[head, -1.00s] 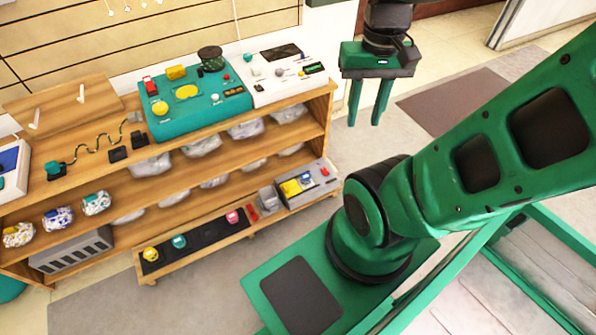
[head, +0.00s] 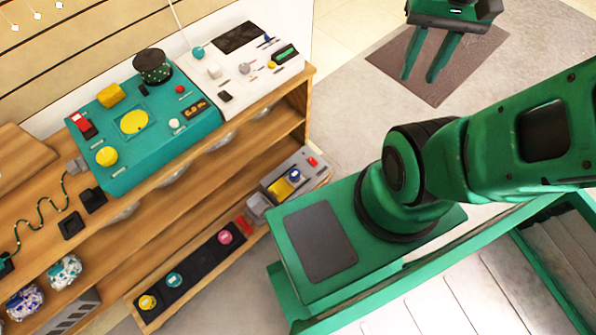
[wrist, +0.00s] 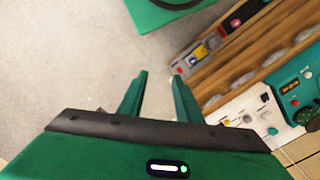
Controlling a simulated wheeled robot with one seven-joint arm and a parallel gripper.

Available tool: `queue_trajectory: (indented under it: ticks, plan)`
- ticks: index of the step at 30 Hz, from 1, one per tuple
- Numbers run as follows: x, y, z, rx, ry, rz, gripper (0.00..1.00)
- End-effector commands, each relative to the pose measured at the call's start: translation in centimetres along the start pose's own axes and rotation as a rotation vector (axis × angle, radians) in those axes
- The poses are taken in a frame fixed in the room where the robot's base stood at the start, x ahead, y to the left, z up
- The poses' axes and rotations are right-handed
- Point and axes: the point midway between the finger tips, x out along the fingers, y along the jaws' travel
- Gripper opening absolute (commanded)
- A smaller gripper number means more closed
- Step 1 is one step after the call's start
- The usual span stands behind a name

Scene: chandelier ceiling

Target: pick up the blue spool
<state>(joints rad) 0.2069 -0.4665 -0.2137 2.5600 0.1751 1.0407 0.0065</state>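I cannot tell for certain which thing is the blue spool. A small blue round piece (head: 294,175) sits on a grey device with a yellow part (head: 280,188), at the right end of the low shelf. A teal round piece (head: 174,280) sits in a black strip, between a yellow one (head: 148,302) and a pink one (head: 225,237). My gripper (head: 417,78) is open and empty, fingers pointing down, to the right of the shelf and well away from these pieces. In the wrist view its fingers (wrist: 160,76) are apart with bare floor between them.
The wooden shelf unit (head: 262,165) stands at the left, its top holding a teal console (head: 150,105) and a white panel (head: 262,70). A dark mat (head: 392,62) lies on clear floor beyond the shelf.

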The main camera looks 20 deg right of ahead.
Motion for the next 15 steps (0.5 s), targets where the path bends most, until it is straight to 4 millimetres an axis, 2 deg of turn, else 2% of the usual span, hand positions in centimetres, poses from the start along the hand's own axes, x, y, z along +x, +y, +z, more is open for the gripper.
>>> queue_trajectory:
  ticks: [5, 7, 9, 10, 12, 15]
  plan:
    - [0.0, 0.0, 0.0, 0.000, 0.000, 0.000, 0.31]
    - [0.0, 0.0, 0.0, 0.001, 0.000, 0.000, 0.46]
    - [-0.4, 0.6, 0.8, 0.004, 0.012, -0.004, 0.62]
    - [-0.4, 0.5, 0.6, 0.008, 0.012, -0.002, 0.64]
    - [-0.1, 0.3, -0.4, 0.024, 0.012, 0.008, 0.64]
    - [0.6, 0.5, -3.0, 0.064, 0.013, 0.031, 0.64]
